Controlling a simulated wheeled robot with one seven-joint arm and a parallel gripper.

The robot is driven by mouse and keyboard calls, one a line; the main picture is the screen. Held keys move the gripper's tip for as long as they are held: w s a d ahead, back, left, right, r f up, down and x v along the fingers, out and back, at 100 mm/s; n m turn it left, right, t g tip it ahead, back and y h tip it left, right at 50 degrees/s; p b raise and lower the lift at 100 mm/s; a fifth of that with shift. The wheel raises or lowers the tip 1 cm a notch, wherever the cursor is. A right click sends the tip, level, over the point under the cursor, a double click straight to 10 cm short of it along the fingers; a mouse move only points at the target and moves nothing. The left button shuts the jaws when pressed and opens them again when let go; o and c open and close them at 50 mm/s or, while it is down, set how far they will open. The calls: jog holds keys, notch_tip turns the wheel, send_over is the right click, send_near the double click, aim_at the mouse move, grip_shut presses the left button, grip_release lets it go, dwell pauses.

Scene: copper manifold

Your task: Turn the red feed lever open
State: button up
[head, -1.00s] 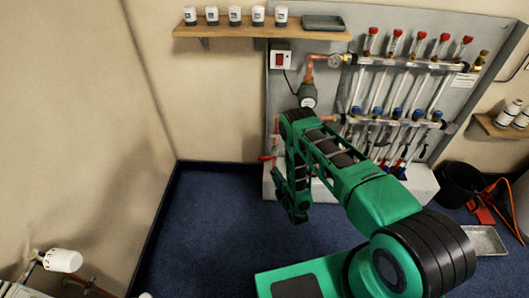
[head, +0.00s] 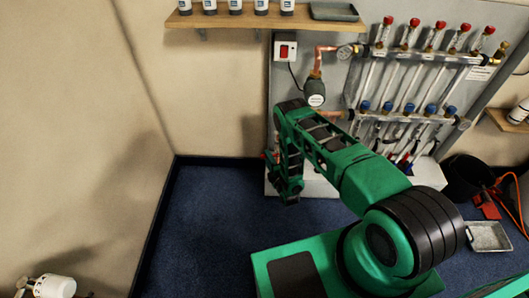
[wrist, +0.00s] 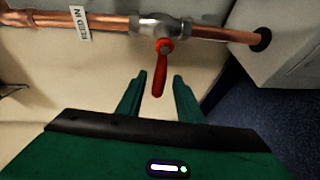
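The red feed lever (wrist: 159,70) hangs down from a grey metal valve (wrist: 164,28) on a copper pipe in the wrist view. Its handle points towards my gripper, nearly square to the pipe. My gripper (wrist: 160,76) is open, with one green finger on each side of the lever's lower end. Gaps show on both sides, and no finger visibly touches it. I cannot tell exactly how deep the lever sits between them. In the head view my arm mostly hides the valve; only a small red bit (head: 263,155) shows left of the arm.
A "FEED IN" tag (wrist: 80,23) hangs on the copper pipe (wrist: 220,33), which enters a grey box (wrist: 265,55) at right. The manifold's clear tubes (head: 400,85) stand right of my arm. A black bucket (head: 465,180) stands at right. Blue floor (head: 215,220) is clear at left.

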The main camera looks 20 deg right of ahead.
jog(key=shift+w+a+f, duration=0.1)
jog(key=shift+w+f, duration=0.1)
jog(key=shift+w, duration=1.25)
jog(key=shift+w+f, duration=0.2)
jog(key=shift+w, duration=1.25)
grip_shut()
